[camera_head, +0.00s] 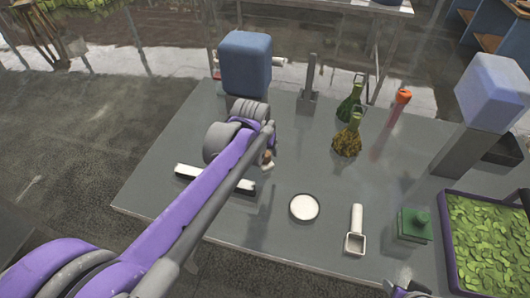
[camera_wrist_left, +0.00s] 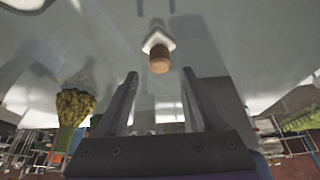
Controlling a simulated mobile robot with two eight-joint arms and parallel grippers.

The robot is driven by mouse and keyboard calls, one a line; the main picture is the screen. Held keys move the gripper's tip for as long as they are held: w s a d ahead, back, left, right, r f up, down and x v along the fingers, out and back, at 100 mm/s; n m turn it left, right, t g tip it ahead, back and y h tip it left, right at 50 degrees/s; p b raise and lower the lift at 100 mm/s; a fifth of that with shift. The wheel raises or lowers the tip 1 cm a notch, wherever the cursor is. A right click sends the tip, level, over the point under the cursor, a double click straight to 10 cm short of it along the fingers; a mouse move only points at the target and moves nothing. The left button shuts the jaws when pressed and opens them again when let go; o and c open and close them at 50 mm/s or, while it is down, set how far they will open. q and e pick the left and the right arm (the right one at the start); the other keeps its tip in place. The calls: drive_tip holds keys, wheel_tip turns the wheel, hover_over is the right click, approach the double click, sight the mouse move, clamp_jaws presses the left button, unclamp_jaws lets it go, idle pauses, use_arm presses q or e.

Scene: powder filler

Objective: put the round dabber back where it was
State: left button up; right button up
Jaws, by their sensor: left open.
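A small piece with a white base and a brown rounded end, which looks like the round dabber (camera_head: 267,160), is on the grey table beside my left arm's far end. In the left wrist view the dabber (camera_wrist_left: 159,50) is just beyond the fingertips, centred between them. My left gripper (camera_wrist_left: 158,76) is open, with nothing between its fingers. In the head view its fingers are hidden by my own arm. I cannot tell whether the dabber touches a finger.
A white bar (camera_head: 190,171) lies partly under my left arm. A round white dish (camera_head: 304,208), a scoop (camera_head: 356,238), a green knobbed block (camera_head: 411,229) and a leaf-filled tray (camera_head: 450,250) stand to the right. Behind are a yellow-and-dark vessel (camera_head: 347,143) and a blue box (camera_head: 245,62).

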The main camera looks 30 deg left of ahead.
use_arm(q)
drive_tip(key=a+v, duration=0.1)
drive_tip(key=v, duration=0.4)
drive_tip(key=s+d+f+m, duration=0.1)
drive_tip(key=s+d+f, duration=0.2)
drive_tip(key=s, duration=0.2)
drive_tip(key=s+d+f+t, duration=0.1)
drive_tip(key=s+d+f, duration=0.2)
drive_tip(key=s+d, duration=0.1)
drive_tip(key=s+d+f+m+h, duration=0.1)
drive_tip(key=s+d+f, duration=0.2)
drive_tip(key=s, duration=0.3)
drive_tip(key=shift+s+d+m, duration=0.15)
drive_tip(key=shift+s+m, duration=0.1)
drive_tip(key=shift+m, duration=0.05)
